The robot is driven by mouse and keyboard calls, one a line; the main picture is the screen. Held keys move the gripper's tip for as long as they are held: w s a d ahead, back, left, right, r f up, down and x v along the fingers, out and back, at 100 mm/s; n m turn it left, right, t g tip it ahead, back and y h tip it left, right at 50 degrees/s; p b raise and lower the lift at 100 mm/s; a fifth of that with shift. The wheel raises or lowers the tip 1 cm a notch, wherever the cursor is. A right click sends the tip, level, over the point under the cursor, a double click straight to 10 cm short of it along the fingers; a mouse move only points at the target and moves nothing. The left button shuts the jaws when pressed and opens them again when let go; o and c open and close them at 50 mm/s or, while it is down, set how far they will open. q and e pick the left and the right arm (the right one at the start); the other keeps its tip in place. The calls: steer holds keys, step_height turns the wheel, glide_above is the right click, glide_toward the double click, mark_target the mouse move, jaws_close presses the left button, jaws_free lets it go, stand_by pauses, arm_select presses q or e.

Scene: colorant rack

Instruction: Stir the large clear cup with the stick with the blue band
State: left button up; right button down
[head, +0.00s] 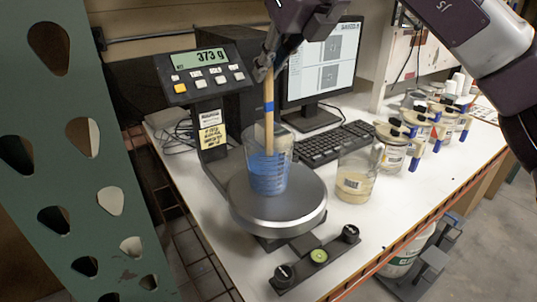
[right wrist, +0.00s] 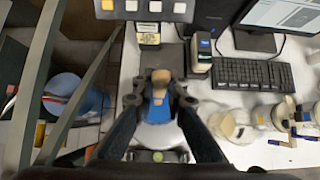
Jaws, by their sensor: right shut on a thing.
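The wooden stick with the blue band (head: 269,108) stands nearly upright, its lower end inside a clear cup (head: 283,150) with blue contents. My right gripper (head: 264,68) is shut on the upper part of the stick, above the band and the cup rim. In the right wrist view the stick's top (right wrist: 160,80) shows between the two fingers. The cup stands on the round metal scale plate (head: 255,212). The stick's lower tip is hidden in the blue contents. My left gripper is not in view.
The scale display (head: 197,60) reads 373 g. A second clear cup (head: 365,160) with pale liquid stands right of the scale. Several jars (head: 391,160) stand farther right. A keyboard (head: 335,143) and monitor (head: 325,70) are behind. A green perforated upright (head: 80,180) stands at the left.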

steer(key=shift+r+p, duration=1.95)
steer(key=shift+r, duration=0.65)
steer(key=shift+r+p, duration=0.4)
steer(key=shift+r, duration=0.15)
step_height(320, 180, up, 5)
steer(key=p, duration=0.4)
